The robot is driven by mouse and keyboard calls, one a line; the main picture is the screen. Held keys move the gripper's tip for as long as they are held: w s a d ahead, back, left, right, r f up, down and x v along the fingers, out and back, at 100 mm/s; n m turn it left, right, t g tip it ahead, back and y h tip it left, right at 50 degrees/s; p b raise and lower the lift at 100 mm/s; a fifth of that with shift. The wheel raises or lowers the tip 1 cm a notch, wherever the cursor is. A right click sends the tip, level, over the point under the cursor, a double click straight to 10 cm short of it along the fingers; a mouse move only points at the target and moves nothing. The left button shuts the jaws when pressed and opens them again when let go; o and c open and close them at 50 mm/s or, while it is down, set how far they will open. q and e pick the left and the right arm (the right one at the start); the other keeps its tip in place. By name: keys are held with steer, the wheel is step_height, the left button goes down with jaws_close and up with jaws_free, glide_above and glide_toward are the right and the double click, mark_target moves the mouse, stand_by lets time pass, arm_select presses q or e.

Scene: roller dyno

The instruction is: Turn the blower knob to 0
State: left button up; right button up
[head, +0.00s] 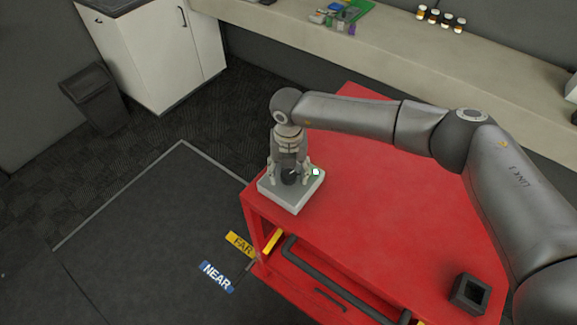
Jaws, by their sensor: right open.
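The blower control is a pale box (295,201) on the near left corner of the red cart's top. A dark round knob (289,177) sits on top of the box, partly hidden by my gripper. My right gripper (290,181) points down over the box, its fingers open on either side of the knob. I cannot tell whether the fingers touch it. A small green-and-white mark (316,172) shows beside the gripper, on the box's right side. The knob's pointer and any numbers are too small to read. My left gripper is not in view.
The red cart (390,215) has a mostly bare top, with a dark square holder (469,294) at its near right. FAR (240,244) and NEAR (216,276) labels show at its left. A long bench (400,60) with small items runs behind. A dark bin (95,97) stands left.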

steer(key=shift+c, duration=0.3)
steer(key=c, duration=1)
steer(key=shift+f+n+b, duration=0.1)
steer(key=shift+n+b, duration=0.2)
steer(key=shift+b, duration=0.4)
steer(key=n+b, duration=1.1)
steer(key=b, duration=0.5)
steer(key=shift+a+n, duration=0.1)
steer(key=shift+n, duration=0.3)
steer(key=shift+n+b, duration=1.5)
steer(key=shift+n, duration=0.3)
steer(key=shift+r, duration=0.2)
steer(key=o, duration=1.1)
steer(key=shift+c, duration=0.2)
